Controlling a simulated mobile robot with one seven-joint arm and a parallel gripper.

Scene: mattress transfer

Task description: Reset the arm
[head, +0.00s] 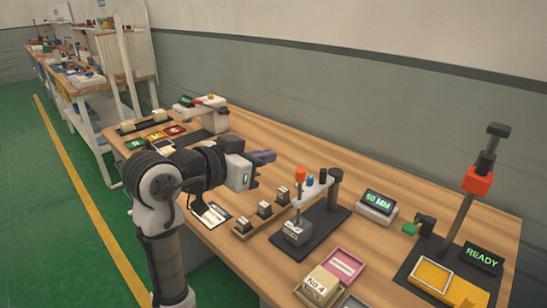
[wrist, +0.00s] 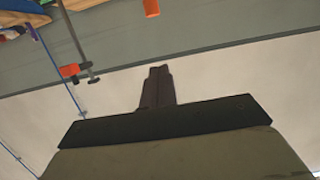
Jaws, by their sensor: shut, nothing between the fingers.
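My arm rises at the left front of the workbench (head: 350,165) in the head view. My gripper (head: 270,156) is above the bench, pointing to the right, with its fingers together and nothing held. In the wrist view my gripper (wrist: 158,72) also shows its dark fingers closed. The wrist picture is tilted and shows mostly wall behind the fingers.
A press-like fixture (head: 312,225) and a rack of small blocks (head: 263,212) stand below and right of my gripper. A 50 MM display (head: 378,205), a post with an orange clamp (head: 476,182), and a yellow tray (head: 436,272) are further right. A No 4 box (head: 318,288) is at the front.

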